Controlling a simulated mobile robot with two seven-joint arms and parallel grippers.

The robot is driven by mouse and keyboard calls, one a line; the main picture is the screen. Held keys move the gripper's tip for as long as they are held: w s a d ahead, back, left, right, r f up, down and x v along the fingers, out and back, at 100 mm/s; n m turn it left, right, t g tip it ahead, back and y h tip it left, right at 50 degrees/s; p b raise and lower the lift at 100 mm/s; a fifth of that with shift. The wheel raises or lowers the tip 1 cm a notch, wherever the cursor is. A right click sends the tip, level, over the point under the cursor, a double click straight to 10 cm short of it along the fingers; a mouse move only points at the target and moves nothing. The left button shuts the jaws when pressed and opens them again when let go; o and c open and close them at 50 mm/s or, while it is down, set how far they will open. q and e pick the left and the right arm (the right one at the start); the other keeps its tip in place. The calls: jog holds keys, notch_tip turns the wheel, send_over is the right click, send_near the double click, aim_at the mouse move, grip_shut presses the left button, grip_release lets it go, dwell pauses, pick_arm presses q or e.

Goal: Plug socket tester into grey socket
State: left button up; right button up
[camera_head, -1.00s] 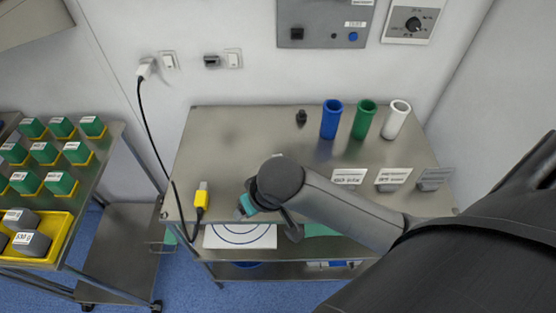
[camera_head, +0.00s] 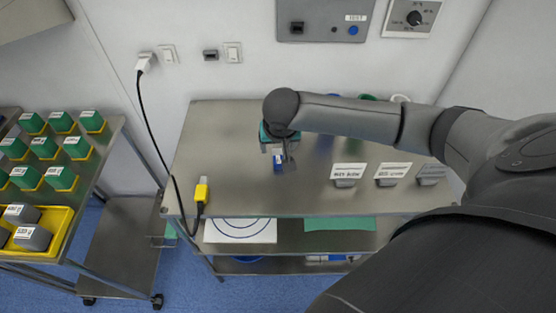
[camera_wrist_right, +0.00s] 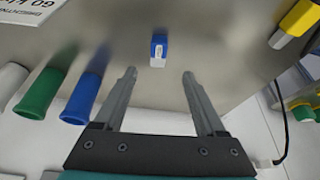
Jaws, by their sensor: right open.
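A small blue block with a white face (camera_head: 279,162) lies on the steel table; it may be the socket tester, but I cannot tell for sure. In the right wrist view the blue block (camera_wrist_right: 158,50) lies just beyond the fingertips, between their lines. My right gripper (camera_head: 283,162) hangs over the table beside it, and its fingers (camera_wrist_right: 160,75) are open and empty. The grey socket (camera_head: 210,55) is on the back wall, left of a white socket (camera_head: 233,52). My left gripper is not in view.
A yellow connector (camera_head: 202,192) on a black cable lies at the table's front left. Blue, green and white tubes (camera_wrist_right: 35,95) stand at the back, mostly behind my arm. Labelled holders (camera_head: 347,174) stand at right.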

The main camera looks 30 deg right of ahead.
aim_at(278, 157)
jog(key=x, duration=0.4)
jog(key=shift+b, duration=0.35)
jog(key=shift+b+x, duration=0.65)
jog(key=shift+x, duration=2.05)
jog(key=shift+s+d, duration=0.1)
jog(key=shift+s, duration=0.05)
grip_shut()
